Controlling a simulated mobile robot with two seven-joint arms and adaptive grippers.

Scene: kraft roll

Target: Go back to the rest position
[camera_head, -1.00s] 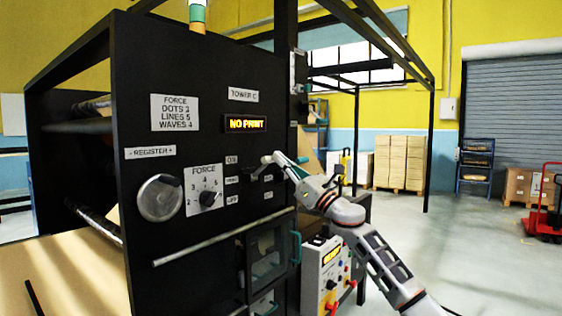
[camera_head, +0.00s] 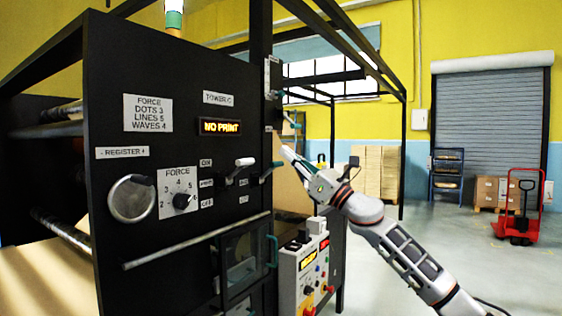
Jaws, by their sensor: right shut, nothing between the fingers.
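My right gripper (camera_head: 285,150) is in front of the right edge of the black machine panel (camera_head: 105,90). It is shut with nothing held, and its arm comes in from the lower right. The fingertips point up and left. A white-handled lever (camera_head: 243,162) stands out from the panel to the left of the gripper, apart from it. A dark teal lever (camera_head: 268,169) is just below and left of the fingertips; I cannot tell how far apart they are in depth. My left gripper is not in view.
The panel carries a force dial (camera_head: 181,201), a register handwheel (camera_head: 131,198) and a lit "NO PRINT" display (camera_head: 221,126). A grey control box (camera_head: 303,265) stands below my right arm. Stacked boxes (camera_head: 376,172) and a red pallet truck (camera_head: 517,215) are behind. Open floor lies to the right.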

